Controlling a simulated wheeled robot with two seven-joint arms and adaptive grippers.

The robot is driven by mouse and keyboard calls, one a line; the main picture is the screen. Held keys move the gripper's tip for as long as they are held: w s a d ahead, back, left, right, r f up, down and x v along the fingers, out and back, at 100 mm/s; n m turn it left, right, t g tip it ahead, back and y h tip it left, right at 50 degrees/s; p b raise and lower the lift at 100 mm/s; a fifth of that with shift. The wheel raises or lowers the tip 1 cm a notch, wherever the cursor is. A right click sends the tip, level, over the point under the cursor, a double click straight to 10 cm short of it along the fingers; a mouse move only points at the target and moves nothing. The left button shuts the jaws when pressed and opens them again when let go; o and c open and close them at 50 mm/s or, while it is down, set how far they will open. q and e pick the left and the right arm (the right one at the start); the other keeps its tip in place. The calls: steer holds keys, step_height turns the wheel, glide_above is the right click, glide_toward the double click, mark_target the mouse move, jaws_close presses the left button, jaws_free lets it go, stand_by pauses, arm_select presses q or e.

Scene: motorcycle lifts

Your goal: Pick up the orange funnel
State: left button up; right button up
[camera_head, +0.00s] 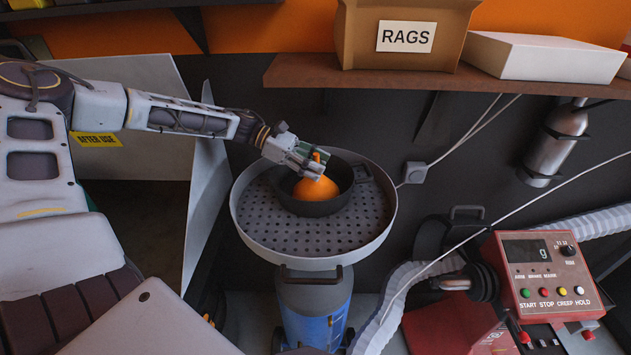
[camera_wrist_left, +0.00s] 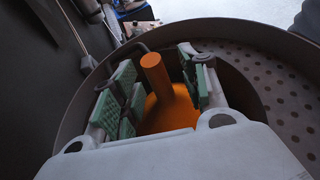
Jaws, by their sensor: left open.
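The orange funnel (camera_head: 316,188) lies in a dark round pan (camera_head: 313,208), its spout pointing up. The pan rests on the perforated grey drain tray (camera_head: 252,215). My left gripper (camera_head: 315,169) reaches down from the left over the funnel. In the left wrist view the funnel (camera_wrist_left: 168,100) shows between the green-padded fingers of the open left gripper (camera_wrist_left: 160,88), with the spout standing between the pads. I cannot tell whether a pad touches it. My own gripper body hides the lower part of the funnel there. My right gripper is not in view.
A shelf (camera_head: 420,82) above holds a rags box (camera_head: 405,35) and a white box (camera_head: 540,57). A red control box (camera_head: 545,275) stands at the right. A white panel (camera_head: 205,195) stands left of the tray. A blue wheeled tank (camera_head: 315,310) is under the tray.

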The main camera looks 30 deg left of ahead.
arm_select(q)
steer(key=c, duration=0.8)
jaws_close()
steer(key=shift+r, duration=0.1)
